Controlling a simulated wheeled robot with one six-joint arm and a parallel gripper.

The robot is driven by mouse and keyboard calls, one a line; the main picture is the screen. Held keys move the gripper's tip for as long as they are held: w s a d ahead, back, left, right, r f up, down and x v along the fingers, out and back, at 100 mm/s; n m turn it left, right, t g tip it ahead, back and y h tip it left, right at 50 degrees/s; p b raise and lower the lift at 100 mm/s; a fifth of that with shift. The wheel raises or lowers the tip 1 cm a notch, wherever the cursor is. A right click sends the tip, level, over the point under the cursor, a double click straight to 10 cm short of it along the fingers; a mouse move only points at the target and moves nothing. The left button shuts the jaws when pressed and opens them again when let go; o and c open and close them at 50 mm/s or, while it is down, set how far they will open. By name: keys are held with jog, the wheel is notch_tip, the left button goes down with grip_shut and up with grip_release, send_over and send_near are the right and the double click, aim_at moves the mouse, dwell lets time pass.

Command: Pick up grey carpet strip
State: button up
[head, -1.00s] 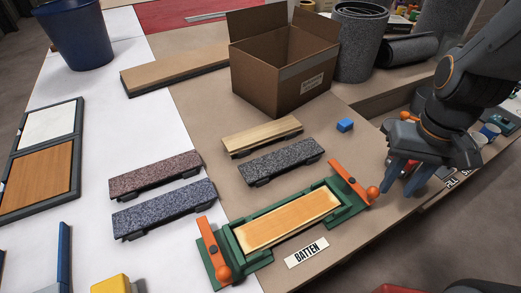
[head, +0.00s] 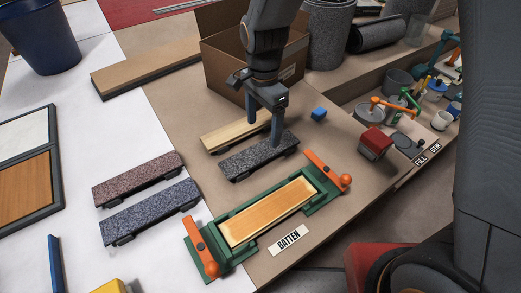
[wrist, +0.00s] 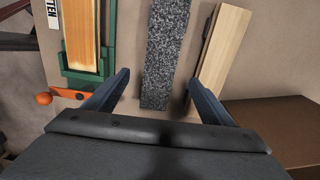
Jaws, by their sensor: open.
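The grey carpet strip (head: 256,157) is a dark speckled bar on the brown bench, between the light wooden strip (head: 228,131) and the green batten jig. It also shows in the wrist view (wrist: 166,55), running up the picture between my two fingers. My gripper (head: 268,142) is open and empty, pointing down over the strip's right end. In the wrist view my fingers (wrist: 160,95) stand on either side of the strip, with a gap on the left. The right finger is close to the wooden strip.
The green jig (head: 243,259) with orange clamps holds a wooden batten (head: 268,213). A cardboard box (head: 222,76) stands behind my gripper. A small blue block (head: 319,114) lies to the right. Reddish (head: 137,180) and bluish (head: 150,211) speckled strips lie to the left.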

aim_at(260, 151)
jog(key=shift+a+f, duration=0.25)
jog(key=shift+a, duration=0.1)
jog(key=shift+f, duration=0.4)
jog(key=shift+s+f+p, duration=0.2)
jog(key=shift+f+p, duration=0.7)
jog(key=shift+f, duration=2.4)
jog(key=c, duration=1.2)
jog(key=shift+r, duration=0.15)
